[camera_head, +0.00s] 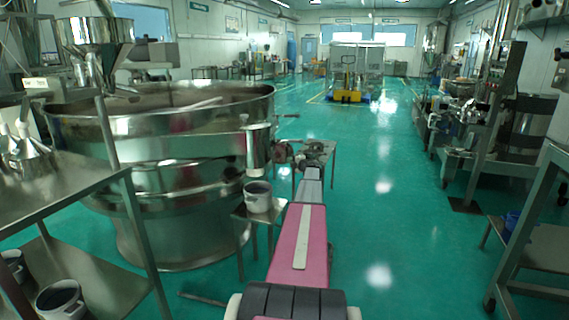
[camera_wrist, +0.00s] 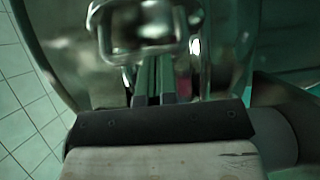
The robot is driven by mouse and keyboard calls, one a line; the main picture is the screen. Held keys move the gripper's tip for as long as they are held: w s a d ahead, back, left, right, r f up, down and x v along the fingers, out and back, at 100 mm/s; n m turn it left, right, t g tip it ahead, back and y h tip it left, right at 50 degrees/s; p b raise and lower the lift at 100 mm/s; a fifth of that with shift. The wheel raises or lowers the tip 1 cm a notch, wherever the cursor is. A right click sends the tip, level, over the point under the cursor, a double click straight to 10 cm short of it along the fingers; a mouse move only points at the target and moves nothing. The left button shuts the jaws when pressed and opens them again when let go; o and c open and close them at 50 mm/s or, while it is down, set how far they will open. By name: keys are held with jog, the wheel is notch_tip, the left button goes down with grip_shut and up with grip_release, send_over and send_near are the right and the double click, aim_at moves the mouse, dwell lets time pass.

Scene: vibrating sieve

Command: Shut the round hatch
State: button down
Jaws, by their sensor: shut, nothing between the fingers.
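The large round steel vibrating sieve (camera_head: 150,195) stands at the left in the head view. A steel cylindrical outlet (camera_head: 258,150) sticks out on its right side. My arm reaches forward, and its far end (camera_head: 312,155) is just right of this outlet. In the wrist view, my gripper (camera_wrist: 162,75) is shut and empty, its fingers side by side. A shiny metal loop or latch (camera_wrist: 145,48) is right in front of the fingertips; I cannot tell whether they touch. Curved metal shows behind it. I cannot clearly make out the round hatch or how far open it is.
A pot (camera_head: 258,196) sits on a small stand below the outlet. A steel table (camera_head: 60,190) is at the near left. Machines (camera_head: 480,130) line the right side. The green floor (camera_head: 400,220) right of my arm is clear. A yellow pallet truck (camera_head: 347,92) stands far back.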

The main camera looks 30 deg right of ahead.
jog(key=w+d+n+g+y, duration=0.1)
jog(key=w+d+n+y, duration=0.1)
jog(key=y, duration=0.2)
jog(key=w+d+n+g+y, duration=0.1)
jog(key=w+d+n+y, duration=0.2)
jog(key=shift+w+d+g+y, duration=0.25)
jog(key=shift+w+g+y, duration=0.05)
jog(key=shift+g+y, duration=0.1)
jog(key=w+d+n+g+y, duration=0.1)
jog(key=w+n+y, duration=0.1)
jog(key=w, duration=0.7)
jog(key=shift+d+g, duration=0.35)
jog(key=shift+g, duration=0.05)
jog(key=shift+s, duration=0.1)
